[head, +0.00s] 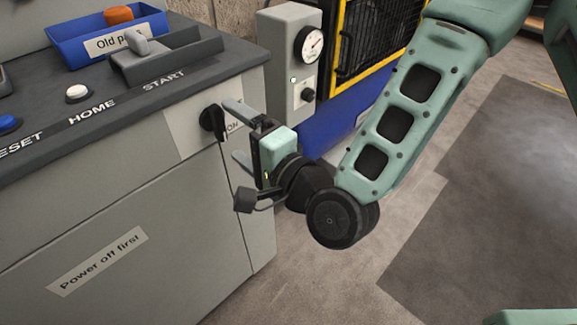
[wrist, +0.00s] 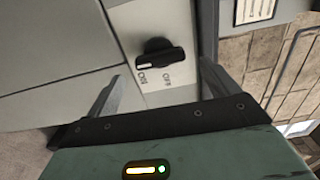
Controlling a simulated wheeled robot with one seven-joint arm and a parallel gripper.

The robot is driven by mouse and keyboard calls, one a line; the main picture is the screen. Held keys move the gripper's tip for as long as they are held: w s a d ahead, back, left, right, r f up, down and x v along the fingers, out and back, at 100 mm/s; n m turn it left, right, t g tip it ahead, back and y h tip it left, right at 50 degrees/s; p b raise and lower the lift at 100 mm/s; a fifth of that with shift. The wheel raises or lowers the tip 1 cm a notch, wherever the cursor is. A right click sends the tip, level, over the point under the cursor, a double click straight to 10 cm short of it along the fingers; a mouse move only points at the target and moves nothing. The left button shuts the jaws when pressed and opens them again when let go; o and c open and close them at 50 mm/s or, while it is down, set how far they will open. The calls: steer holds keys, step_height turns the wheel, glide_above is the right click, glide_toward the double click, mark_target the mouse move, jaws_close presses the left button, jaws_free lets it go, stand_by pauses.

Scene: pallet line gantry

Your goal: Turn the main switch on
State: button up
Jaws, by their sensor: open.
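The main switch (head: 212,120) is a black rotary knob on a pale plate on the side of the grey console. It also shows in the wrist view (wrist: 163,56), with ON and OFF printed beside it. Its handle lies nearly level in that view, with a white mark at its left end. I cannot tell for sure which setting it is at. My gripper (head: 236,135) is open in front of the switch. In the wrist view my gripper (wrist: 162,76) has a finger on either side below the knob, apart from it. The fingers hold nothing.
The console top (head: 100,105) carries RESET, HOME and START labels, a white button (head: 78,92) and a blue tray (head: 110,38). A "Power off first" label (head: 98,262) is on its front. A grey gauge box (head: 290,60) stands close behind my gripper. Floor is clear at right.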

steer(key=p+v, duration=1.3)
steer(key=p, duration=0.1)
steer(key=shift+s+d, duration=0.15)
steer(key=shift+s, duration=0.05)
stand_by(0.7)
